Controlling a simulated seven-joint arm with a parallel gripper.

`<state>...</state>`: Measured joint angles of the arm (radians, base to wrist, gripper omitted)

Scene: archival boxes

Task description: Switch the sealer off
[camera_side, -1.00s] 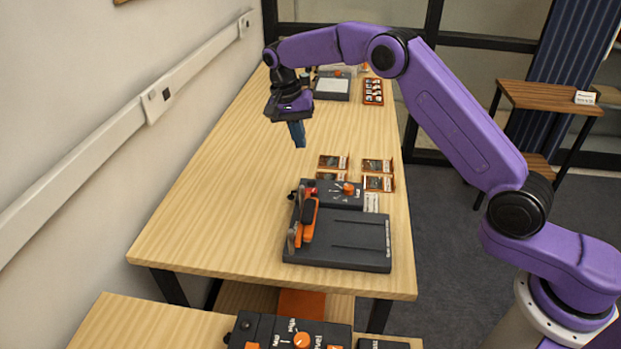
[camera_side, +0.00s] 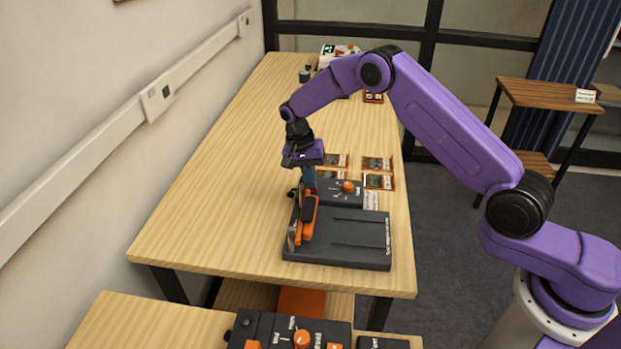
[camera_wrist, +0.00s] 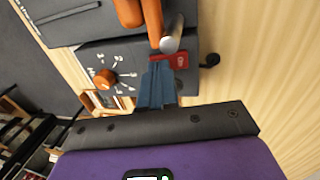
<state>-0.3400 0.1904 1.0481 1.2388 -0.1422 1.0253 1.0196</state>
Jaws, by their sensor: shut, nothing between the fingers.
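The sealer (camera_side: 360,238) is a dark grey machine on the table with an orange lever arm (camera_side: 308,218) on its left side. Its raised box at the back carries an orange dial (camera_side: 348,187), which also shows in the wrist view (camera_wrist: 105,79). A red rocker switch (camera_wrist: 180,60) sits on that box in the wrist view, partly covered by my fingers; in the side view my gripper hides it. My gripper (camera_side: 309,186) is shut and empty, its blue fingers pointing down at the box's left end. In the wrist view the fingertips (camera_wrist: 157,72) are right beside the switch; contact cannot be told.
Several framed cards (camera_side: 378,172) lie behind the sealer to the right. A black knob (camera_wrist: 209,60) sticks out from the box's end. Another machine with an orange dial (camera_side: 301,338) stands on the front table. The table left of the sealer is clear.

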